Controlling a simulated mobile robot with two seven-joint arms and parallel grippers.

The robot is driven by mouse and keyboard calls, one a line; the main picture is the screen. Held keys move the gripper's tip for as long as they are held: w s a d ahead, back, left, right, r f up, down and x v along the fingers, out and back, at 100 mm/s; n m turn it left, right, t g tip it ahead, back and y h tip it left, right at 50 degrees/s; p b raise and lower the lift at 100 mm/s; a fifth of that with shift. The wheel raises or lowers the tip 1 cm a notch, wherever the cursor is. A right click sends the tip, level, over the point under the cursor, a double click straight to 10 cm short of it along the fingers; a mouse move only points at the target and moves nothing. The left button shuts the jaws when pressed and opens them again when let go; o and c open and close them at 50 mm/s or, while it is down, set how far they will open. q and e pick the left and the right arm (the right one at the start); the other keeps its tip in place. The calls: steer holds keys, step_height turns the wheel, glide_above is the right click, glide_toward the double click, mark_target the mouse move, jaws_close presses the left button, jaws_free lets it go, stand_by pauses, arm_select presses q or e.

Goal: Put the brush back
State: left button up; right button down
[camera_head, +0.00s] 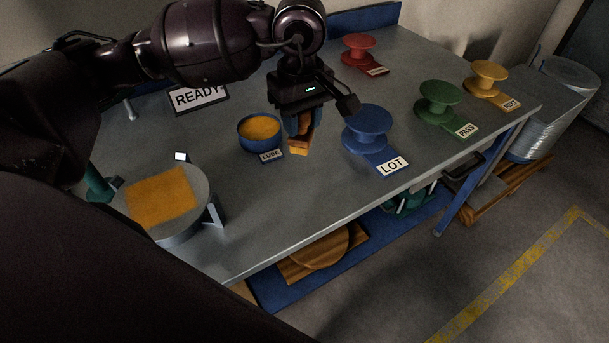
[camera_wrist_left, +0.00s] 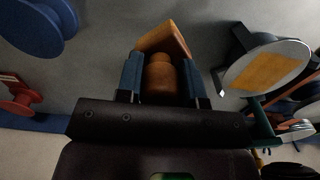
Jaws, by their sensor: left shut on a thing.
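My left gripper (camera_head: 303,122) is shut on the brush (camera_head: 299,147), which has an orange-brown wooden body. It points down over the table, between the blue LUBE pot (camera_head: 246,140) and the blue LOT spool (camera_head: 367,119). In the left wrist view the brush (camera_wrist_left: 162,75) sits between the two blue fingers of the left gripper (camera_wrist_left: 161,78), with its wedge-shaped end outward. I cannot tell whether its lower end touches the table. The LUBE pot holds orange stuff. A round grey stand (camera_head: 201,187) with a square orange patch (camera_head: 161,194) is at the front left. My right gripper is not in view.
A red spool (camera_head: 362,48), a green PASS spool (camera_head: 438,97) and a yellow NEXT spool (camera_head: 485,76) stand on the grey table (camera_head: 290,210). A READY sign (camera_head: 199,97) lies behind the pot. The table's front middle is bare.

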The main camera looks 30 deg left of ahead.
arm_select(q)
step_height(320, 180, down, 15)
steer(key=shift+r, duration=0.15)
stand_by(0.4)
steer(key=o, duration=0.8)
step_height(320, 180, up, 12)
stand_by(0.6)
